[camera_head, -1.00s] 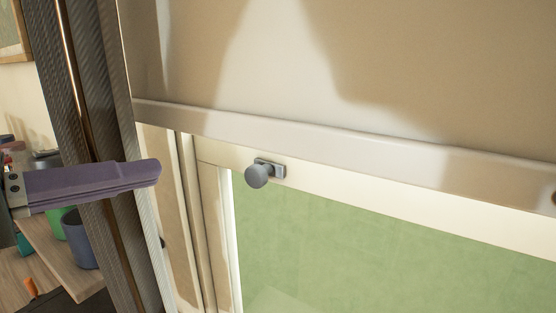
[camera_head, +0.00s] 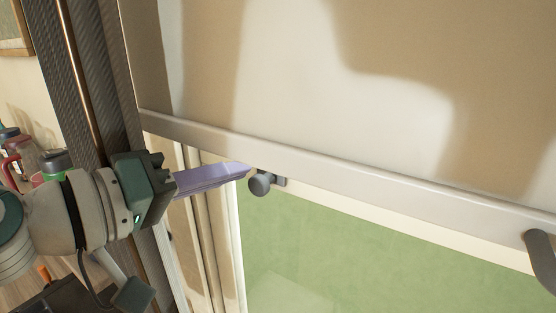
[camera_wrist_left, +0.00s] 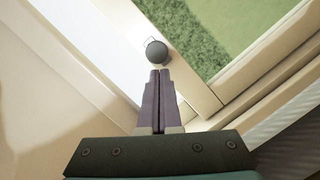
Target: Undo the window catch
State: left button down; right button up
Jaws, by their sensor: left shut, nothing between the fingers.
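The window catch (camera_head: 262,184) is a round grey knob on a small plate, fixed on the pale window frame (camera_head: 340,202) just under the sill-like rail. My left gripper (camera_head: 247,171) comes in from the left with its purple fingers together and empty. Its tips are right beside the knob on its left in the head view. In the left wrist view the knob (camera_wrist_left: 156,52) lies just beyond the closed fingertips (camera_wrist_left: 160,72); I cannot tell whether they touch it. My right gripper is not in view.
A pale rail (camera_head: 330,164) runs above the catch, and a dark curved handle (camera_head: 540,258) is at the right edge. Bottles and a cup stand on a table at far left.

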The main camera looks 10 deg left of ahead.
aim_at(251, 182)
pick_arm(q)
jog(key=shift+s+d+p, duration=0.2)
jog(key=shift+s+d, duration=0.15)
jog(key=shift+d, duration=0.55)
jog(key=shift+s+d+p, duration=0.2)
jog(key=shift+s+d, duration=0.1)
jog(key=shift+d, duration=0.55)
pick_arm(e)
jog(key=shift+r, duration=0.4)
